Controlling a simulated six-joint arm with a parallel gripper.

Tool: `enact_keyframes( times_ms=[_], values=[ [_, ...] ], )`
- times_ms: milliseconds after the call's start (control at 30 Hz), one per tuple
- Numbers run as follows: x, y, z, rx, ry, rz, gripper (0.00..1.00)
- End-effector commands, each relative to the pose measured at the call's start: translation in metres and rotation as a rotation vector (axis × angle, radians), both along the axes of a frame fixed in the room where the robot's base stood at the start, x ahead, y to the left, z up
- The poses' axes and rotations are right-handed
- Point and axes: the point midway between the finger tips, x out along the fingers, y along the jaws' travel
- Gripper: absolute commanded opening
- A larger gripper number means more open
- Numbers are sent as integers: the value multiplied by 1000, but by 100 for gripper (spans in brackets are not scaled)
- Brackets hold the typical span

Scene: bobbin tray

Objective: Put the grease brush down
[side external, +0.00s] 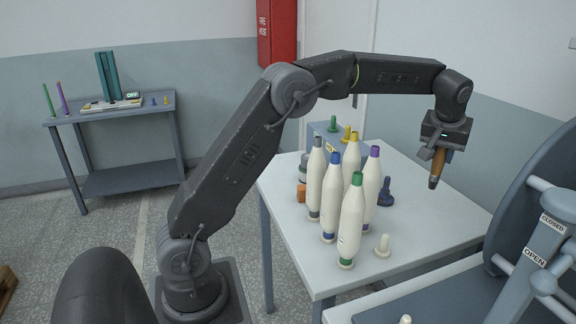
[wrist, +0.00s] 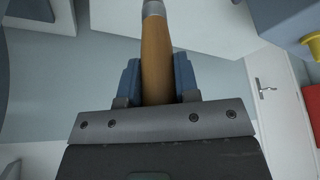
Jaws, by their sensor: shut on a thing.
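My gripper (side external: 438,153) is above the right part of the white table (side external: 420,257) in the side external view. It is shut on the grease brush (side external: 436,172), which has a brown wooden handle and hangs below the jaws, apart from the table top. In the wrist view the brush's handle (wrist: 155,62) stands between the two blue-grey jaws (wrist: 156,82), with a grey metal band at the top edge of the picture. The bristles cannot be made out.
Several white bobbins, among them a green-topped one (side external: 351,220), stand on the table left of my gripper. A dark blue peg (side external: 386,192) and a cream peg (side external: 383,246) stand near them. A large blue-grey machine (side external: 530,215) with OPEN and CLOSED labels is at the right.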

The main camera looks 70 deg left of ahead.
Motion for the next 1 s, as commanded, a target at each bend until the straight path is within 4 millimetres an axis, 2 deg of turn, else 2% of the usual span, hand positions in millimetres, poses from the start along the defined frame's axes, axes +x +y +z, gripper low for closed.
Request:
enact_keyframes(
  times_ms=[100, 367, 467, 633, 767, 1000],
  values=[
    [0, 1, 20, 0, -2, 1, 6],
    [-2, 60, 16, 1, 3, 103, 6],
    [-6, 92, 15, 0, 3, 159, 6],
    [-22, 167, 16, 0, 2, 290, 6],
    [-45, 231, 16, 1, 3, 406, 6],
    [-105, 341, 15, 0, 3, 619, 6]
  ],
)
